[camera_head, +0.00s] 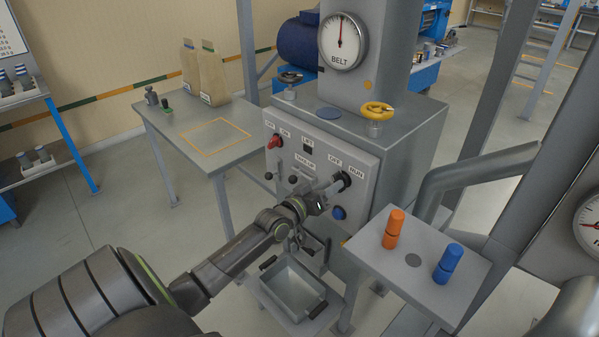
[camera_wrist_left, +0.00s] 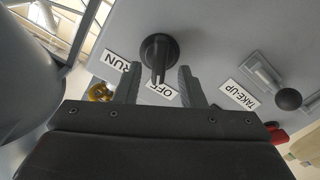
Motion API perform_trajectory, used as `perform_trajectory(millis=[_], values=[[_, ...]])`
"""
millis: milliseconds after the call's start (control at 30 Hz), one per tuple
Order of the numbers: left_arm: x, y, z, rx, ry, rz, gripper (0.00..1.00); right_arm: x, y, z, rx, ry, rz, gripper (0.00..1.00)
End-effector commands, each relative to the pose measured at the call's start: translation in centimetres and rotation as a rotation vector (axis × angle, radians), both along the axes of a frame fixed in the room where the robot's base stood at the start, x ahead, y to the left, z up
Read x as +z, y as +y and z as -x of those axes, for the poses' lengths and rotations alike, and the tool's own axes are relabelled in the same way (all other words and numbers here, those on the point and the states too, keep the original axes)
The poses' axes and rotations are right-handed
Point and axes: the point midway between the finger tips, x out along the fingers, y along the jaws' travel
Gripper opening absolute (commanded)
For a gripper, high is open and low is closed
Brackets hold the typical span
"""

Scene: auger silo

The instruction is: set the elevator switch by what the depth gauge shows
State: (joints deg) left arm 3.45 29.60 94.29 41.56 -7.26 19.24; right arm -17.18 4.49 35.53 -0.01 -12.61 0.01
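The black rotary switch (camera_head: 344,178) sits on the grey panel between the OFF and RUN labels. In the left wrist view the same switch (camera_wrist_left: 158,50) has its grip pointing at the OFF label (camera_wrist_left: 163,92). My left gripper (camera_head: 332,187) is at the switch; in the wrist view its two fingers (camera_wrist_left: 158,80) stand apart, one on each side of the grip, with gaps visible. A white dial (camera_head: 588,222) is cut by the right edge; its red needle points left, and its label is not readable. My right gripper is not in view.
A BELT dial (camera_head: 341,40) tops the cabinet. A shelf (camera_head: 400,285) with orange and blue pegs is at right; a metal bin (camera_head: 292,289) stands below.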

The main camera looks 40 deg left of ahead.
Motion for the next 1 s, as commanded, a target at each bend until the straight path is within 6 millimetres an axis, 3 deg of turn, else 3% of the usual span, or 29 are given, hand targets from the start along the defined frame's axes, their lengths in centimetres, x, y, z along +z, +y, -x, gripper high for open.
perform_trajectory(millis=[600, 800, 1000], values=[[0.1, 1.0, 12.1, -0.001, 0.003, 0.000, 0.36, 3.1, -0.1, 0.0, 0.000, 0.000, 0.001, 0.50], [0.1, 1.2, 14.6, -0.001, 0.001, 0.000, 0.36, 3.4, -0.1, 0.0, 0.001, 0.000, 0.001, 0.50], [0.0, 1.2, 15.6, 0.000, 0.000, 0.001, 0.36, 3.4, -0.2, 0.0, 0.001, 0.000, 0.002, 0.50]])
